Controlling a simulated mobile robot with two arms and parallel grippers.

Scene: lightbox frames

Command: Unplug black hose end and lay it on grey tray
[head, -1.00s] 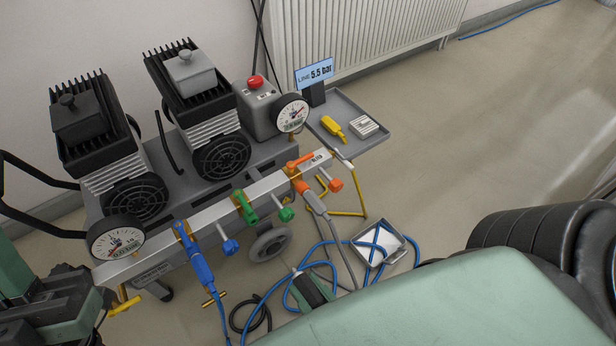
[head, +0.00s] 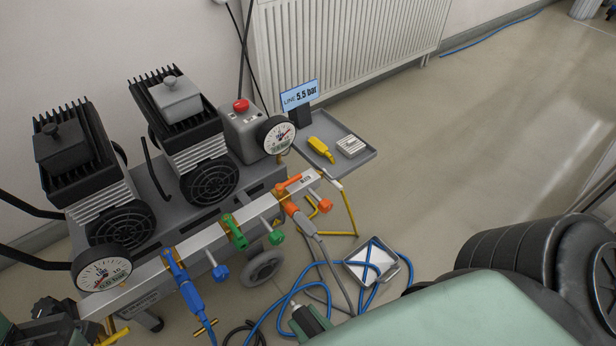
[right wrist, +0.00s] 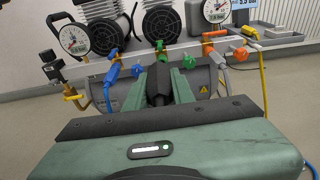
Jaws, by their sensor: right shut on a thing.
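The black hose end (right wrist: 157,85) is between the fingers of my right gripper (right wrist: 158,76), which is shut on it. In the head view my right gripper (head: 310,321) is low, below and in front of the valve rail, and the arm mostly hides what it holds. No black hose end shows at the green valve (head: 235,232). Part of a black hose (head: 246,335) lies curled at the bottom edge. The grey tray (head: 340,164) sticks out right of the compressor, holding a yellow tool and a small pale block. My left gripper (head: 45,322) is partly cut off at lower left.
A blue hose (head: 190,290) hangs from the blue valve and a grey hose (head: 318,245) from the orange valve. A small bin (head: 392,277) stands on the floor with blue hose across it. The floor right of the grey tray is clear.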

